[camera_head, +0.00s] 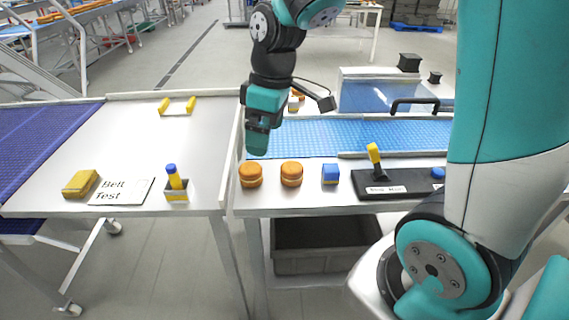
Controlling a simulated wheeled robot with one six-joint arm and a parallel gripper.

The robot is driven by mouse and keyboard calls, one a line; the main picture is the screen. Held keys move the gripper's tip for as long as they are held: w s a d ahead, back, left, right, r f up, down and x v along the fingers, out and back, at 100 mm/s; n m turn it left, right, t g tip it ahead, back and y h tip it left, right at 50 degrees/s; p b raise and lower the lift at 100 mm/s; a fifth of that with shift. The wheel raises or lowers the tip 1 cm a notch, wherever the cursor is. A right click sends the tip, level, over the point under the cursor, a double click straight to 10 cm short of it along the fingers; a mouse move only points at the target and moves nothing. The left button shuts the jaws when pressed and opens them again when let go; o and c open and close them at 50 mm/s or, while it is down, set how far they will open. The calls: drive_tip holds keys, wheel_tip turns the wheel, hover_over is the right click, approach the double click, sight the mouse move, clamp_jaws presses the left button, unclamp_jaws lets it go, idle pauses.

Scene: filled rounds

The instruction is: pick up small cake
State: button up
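Two small round cakes, orange-brown with a pale filling band, stand on the near edge of the right table: a left cake (250,175) and a right cake (291,174). My gripper (258,143) hangs pointing down, above and slightly behind the left cake. A gap seems to show between its tip and the cake. It is seen side-on, so its opening is unclear. More orange-brown round items (298,94) show partly behind my arm, farther back.
A blue cube (330,174) stands right of the cakes, then a black panel (385,188) with a yellow lever. A blue conveyor belt (330,134) runs behind. The left table (140,150) holds a yellow block, a sign and a yellow-and-blue holder. A grey crate (320,262) stands below.

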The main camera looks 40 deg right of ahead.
drive_tip(key=h+p, duration=0.1)
drive_tip(key=p, duration=0.1)
hover_over(291, 166)
wheel_tip(291, 166, down, 3)
drive_tip(key=shift+n+g, duration=0.3)
drive_tip(key=shift+n, duration=0.1)
drive_tip(key=f, duration=0.3)
drive_tip(key=f+p, duration=0.1)
drive_tip(key=f, duration=0.3)
drive_tip(key=f+p, duration=0.1)
drive_tip(key=f, duration=0.3)
drive_tip(key=shift+w+d, duration=0.15)
drive_tip(key=shift+d, duration=0.1)
drive_tip(key=shift+a+f+p, duration=0.2)
drive_tip(key=shift+f+p, duration=0.85)
drive_tip(key=shift+f, duration=1.85)
drive_tip(key=shift+c, duration=0.4)
drive_tip(key=c, duration=0.7)
